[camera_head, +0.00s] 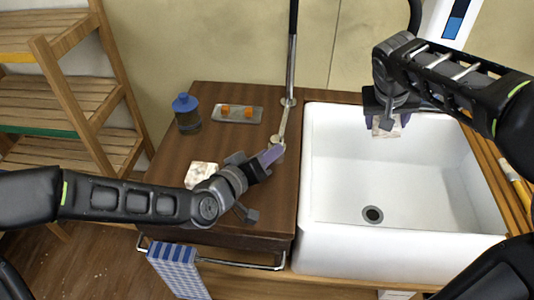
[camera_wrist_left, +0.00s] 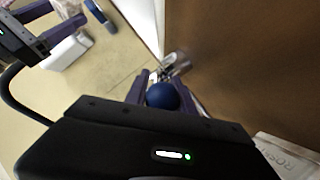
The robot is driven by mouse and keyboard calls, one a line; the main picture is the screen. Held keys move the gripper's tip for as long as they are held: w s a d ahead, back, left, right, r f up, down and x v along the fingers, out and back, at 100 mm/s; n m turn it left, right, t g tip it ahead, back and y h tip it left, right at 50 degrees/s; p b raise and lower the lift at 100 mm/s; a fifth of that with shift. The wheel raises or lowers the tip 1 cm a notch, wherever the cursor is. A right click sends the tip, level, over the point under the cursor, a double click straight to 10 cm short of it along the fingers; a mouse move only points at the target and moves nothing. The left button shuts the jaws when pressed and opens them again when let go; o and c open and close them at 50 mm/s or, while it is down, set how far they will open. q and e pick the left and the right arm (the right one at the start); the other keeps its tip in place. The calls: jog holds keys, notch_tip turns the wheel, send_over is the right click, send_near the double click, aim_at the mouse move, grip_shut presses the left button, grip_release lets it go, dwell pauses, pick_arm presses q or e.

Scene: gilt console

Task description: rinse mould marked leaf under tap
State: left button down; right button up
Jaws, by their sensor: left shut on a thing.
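A pale, pinkish mould block (camera_head: 386,126) is held in my right gripper (camera_head: 386,112) over the back of the white sink (camera_head: 402,228). No mark on it is readable. A second pale mould (camera_head: 202,175) lies on the brown counter; in the left wrist view this block (camera_wrist_left: 287,153) shows lettering like "ROSE". My left gripper (camera_head: 272,156) is at the tap's metal lever (camera_head: 282,124), left of the sink. In the left wrist view its purple fingers close on a blue ball knob (camera_wrist_left: 163,96). The tap's spout is not clearly visible, and no running water shows.
A blue-capped bottle (camera_head: 186,113) and a grey tray (camera_head: 237,114) with orange pieces stand at the counter's back. A thin metal pole (camera_head: 291,65) rises behind the lever. A blue checked towel (camera_head: 178,270) hangs in front. Wooden shelves (camera_head: 72,105) stand left. The sink basin is empty.

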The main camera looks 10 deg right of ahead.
pick_arm(q)
jog(key=shift+f, duration=0.15)
jog(key=c, duration=1.4)
grip_release()
jog(key=shift+c, duration=0.2)
jog(key=shift+v, duration=3.85)
